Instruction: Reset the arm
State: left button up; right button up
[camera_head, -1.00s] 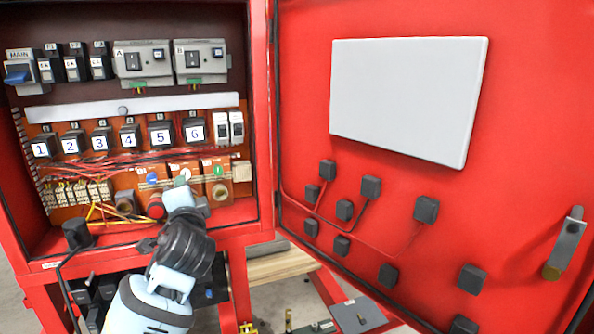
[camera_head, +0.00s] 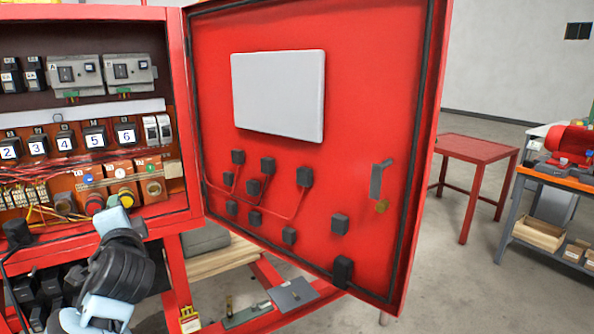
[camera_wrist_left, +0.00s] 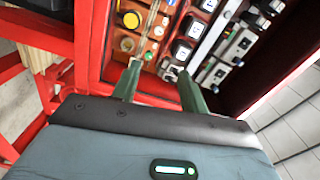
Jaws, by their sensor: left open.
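My left arm comes in from the lower left of the head view, in front of the open electrical cabinet (camera_head: 80,106). Its gripper is at the cabinet's lower row of buttons in that view, with the fingers mostly hidden behind the wrist. In the left wrist view the two green fingers of my left gripper (camera_wrist_left: 157,82) stand apart with nothing between them. They point at the cabinet's labelled modules and buttons. A yellow button (camera_wrist_left: 131,19) is beyond the left finger. My right gripper is in neither view.
The red cabinet door (camera_head: 300,200) stands open to the right, with a white panel (camera_head: 279,95) and several black blocks. A red table (camera_head: 475,150) and a workbench (camera_head: 560,182) stand farther right.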

pick_arm(q)
jog(key=s+d+f+g+h, duration=0.1)
jog(key=s+d+f+h, duration=0.25)
jog(key=f, duration=0.75)
jog(key=s+d+f+g+h, duration=0.15)
jog(key=s+f, duration=0.25)
jog(key=f, duration=0.6)
jog(key=s+d+f+h, duration=0.3)
jog(key=d+f, duration=0.1)
jog(key=f, duration=0.7)
jog(key=s+d+f+n+g+h, duration=0.1)
jog(key=s+d+f+n, duration=0.1)
jog(key=s+f, duration=0.3)
jog(key=s+d+f+n+g+h, duration=0.1)
jog(key=s+f+n, duration=0.2)
jog(key=s, duration=0.9)
jog(key=s+d+f+n+g+h, duration=0.1)
jog(key=s+d+f+n, duration=0.1)
jog(key=s+f, duration=0.5)
jog(key=shift+s+d+f+n+g, duration=0.3)
jog(key=shift+s+f+g, duration=0.05)
jog(key=shift+s, duration=0.5)
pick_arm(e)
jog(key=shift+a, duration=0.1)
